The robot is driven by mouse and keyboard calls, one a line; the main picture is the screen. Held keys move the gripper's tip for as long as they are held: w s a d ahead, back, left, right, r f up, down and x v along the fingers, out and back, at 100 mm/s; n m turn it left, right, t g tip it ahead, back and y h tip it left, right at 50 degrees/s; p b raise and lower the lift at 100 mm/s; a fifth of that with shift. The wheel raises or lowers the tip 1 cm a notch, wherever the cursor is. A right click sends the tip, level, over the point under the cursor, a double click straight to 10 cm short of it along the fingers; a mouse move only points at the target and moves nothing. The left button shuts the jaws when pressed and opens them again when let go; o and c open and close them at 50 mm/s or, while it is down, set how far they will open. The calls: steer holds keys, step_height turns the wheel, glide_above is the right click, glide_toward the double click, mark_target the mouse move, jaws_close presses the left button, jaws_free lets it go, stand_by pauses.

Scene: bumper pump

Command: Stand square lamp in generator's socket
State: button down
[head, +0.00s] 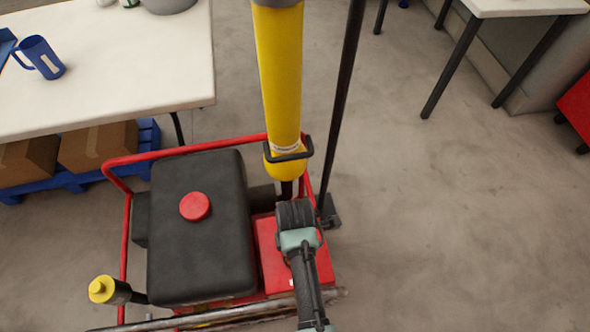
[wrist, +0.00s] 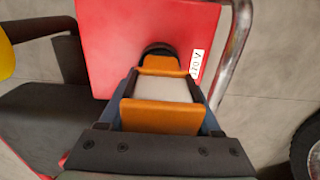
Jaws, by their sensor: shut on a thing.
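In the wrist view, my gripper (wrist: 163,90) is shut on a pale grey, flat-faced block (wrist: 166,89), which looks like the square lamp, with an orange pad on each side. Its lower part is hidden by the jaws. A round black rim (wrist: 158,48), perhaps the socket, shows just past the far pad on the generator's red panel (wrist: 115,45). I cannot tell whether the lamp is in it. In the head view, the generator has a black body (head: 205,250) with a red cap (head: 195,206). My wrist is over its red panel (head: 268,262) and hides the jaws and lamp.
A tall yellow tube (head: 281,80) stands behind the panel in a black bracket, with a dark pole (head: 342,95) at its right. Red rails (head: 125,240) frame the generator. A white table (head: 110,70) with a blue mug (head: 45,57) is at upper left.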

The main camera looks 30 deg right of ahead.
steer(key=shift+f, duration=0.15)
steer(key=shift+c, duration=0.4)
jaws_free()
step_height(320, 180, up, 12)
steer(key=p, duration=0.2)
steer(key=shift+r+p, duration=0.2)
steer(key=shift+p, duration=0.1)
